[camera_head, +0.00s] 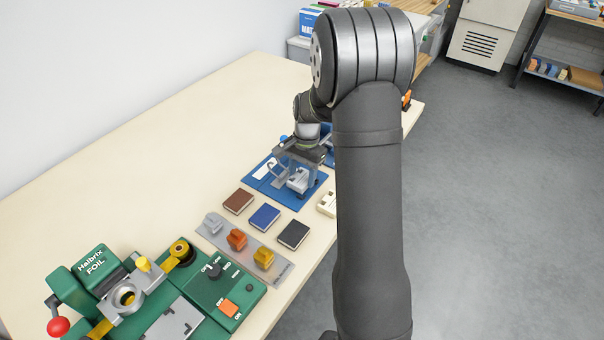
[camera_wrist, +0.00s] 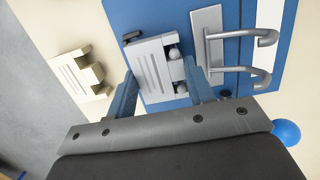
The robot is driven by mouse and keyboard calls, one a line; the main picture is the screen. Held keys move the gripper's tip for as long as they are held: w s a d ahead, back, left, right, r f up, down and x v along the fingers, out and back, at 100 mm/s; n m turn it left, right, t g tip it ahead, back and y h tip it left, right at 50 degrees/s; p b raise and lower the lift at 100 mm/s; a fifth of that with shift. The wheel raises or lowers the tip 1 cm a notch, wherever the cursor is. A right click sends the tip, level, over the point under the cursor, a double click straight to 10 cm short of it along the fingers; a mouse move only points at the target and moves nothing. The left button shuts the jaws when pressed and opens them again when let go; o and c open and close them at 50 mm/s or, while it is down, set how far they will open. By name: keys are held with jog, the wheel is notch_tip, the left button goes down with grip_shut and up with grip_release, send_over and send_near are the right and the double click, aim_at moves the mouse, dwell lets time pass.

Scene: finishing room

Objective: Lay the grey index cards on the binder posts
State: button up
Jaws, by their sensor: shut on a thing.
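The grey index cards (camera_wrist: 152,62), a light grey stack with lines on top and notches in its right edge, are between the two fingers of my gripper (camera_wrist: 160,72). The gripper is shut on them, and they also show in the head view (camera_head: 298,181) below my gripper (camera_head: 302,166). The stack is over the blue binder (camera_wrist: 130,12). Two rounded silver post tops (camera_wrist: 174,53) show in the notches. Curved metal arches (camera_wrist: 245,35) rise from a grey plate to the right. I cannot tell whether the stack rests on the binder; my fingers and wrist hide part of it.
A beige notched stack (camera_wrist: 78,78) lies left of the binder near the table edge. Brown (camera_head: 238,202), blue (camera_head: 264,217) and black (camera_head: 293,234) books, a stamp tray (camera_head: 275,272) and a green foil machine (camera_head: 180,290) stand nearer. The table's left side is clear.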

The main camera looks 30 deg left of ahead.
aim_at(305, 173)
jog(key=shift+f, duration=0.65)
dwell(0.5)
jog(key=o, duration=0.6)
jog(key=shift+o, duration=0.2)
notch_tip(305, 173, up, 11)
jog(key=w, duration=0.1)
jog(key=shift+w, duration=0.35)
jog(key=shift+f, duration=0.1)
dwell(0.4)
jog(key=f, duration=0.2)
jog(key=s+f, duration=0.1)
jog(key=f, duration=0.5)
jog(key=shift+s+f, duration=0.15)
jog(key=shift+f, duration=0.05)
